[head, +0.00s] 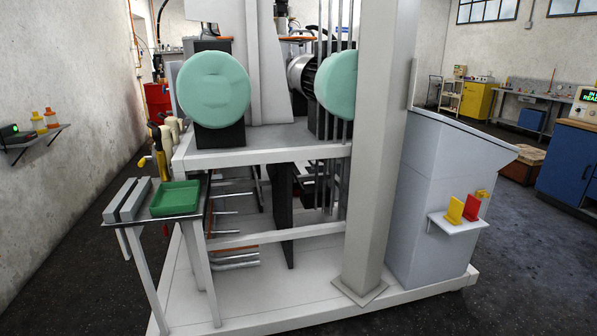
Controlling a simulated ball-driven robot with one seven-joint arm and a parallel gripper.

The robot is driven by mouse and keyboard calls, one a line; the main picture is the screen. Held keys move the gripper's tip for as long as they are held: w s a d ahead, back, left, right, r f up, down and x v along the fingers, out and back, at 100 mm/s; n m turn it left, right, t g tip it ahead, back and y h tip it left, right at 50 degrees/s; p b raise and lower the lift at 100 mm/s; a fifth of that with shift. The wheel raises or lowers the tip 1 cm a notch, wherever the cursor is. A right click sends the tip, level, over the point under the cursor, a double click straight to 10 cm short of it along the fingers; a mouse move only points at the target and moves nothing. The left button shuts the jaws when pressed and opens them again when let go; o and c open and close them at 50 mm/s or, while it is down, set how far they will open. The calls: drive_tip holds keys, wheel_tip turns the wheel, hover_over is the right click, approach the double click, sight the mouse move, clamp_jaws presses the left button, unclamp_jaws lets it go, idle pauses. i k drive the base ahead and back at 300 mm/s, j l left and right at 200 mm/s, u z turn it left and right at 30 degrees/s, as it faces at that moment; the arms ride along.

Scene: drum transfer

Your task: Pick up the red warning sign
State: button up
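A small red upright plate (472,208), which looks like the red warning sign, stands on a small white shelf (460,227) at the right. The shelf is fixed to the side of a grey cabinet. A yellow plate (455,210) stands just left of the red one, close beside it. A smaller yellow piece (483,194) shows behind the red plate at the right. Any marking on the red plate is too small to read. My gripper is not in view.
A large white machine frame (250,148) with a thick post (380,150) fills the middle. The grey cabinet (440,190) stands right of it. A side table (172,217) with a green tray (175,212) is at the left. Dark floor at the right front is clear.

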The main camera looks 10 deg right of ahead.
sight(473, 204)
drive_tip(key=i+j+z, duration=0.2)
drive_tip(key=i, duration=0.3)
drive_tip(key=i+z, duration=0.2)
drive_tip(key=i, duration=0.3)
drive_tip(key=i+j+z, duration=0.2)
drive_tip(key=i, duration=0.3)
drive_tip(key=i+l+z, duration=0.25)
drive_tip(key=i, duration=0.35)
drive_tip(key=i+l+z, duration=0.2)
drive_tip(key=i, duration=0.45)
drive_tip(key=j, duration=0.1)
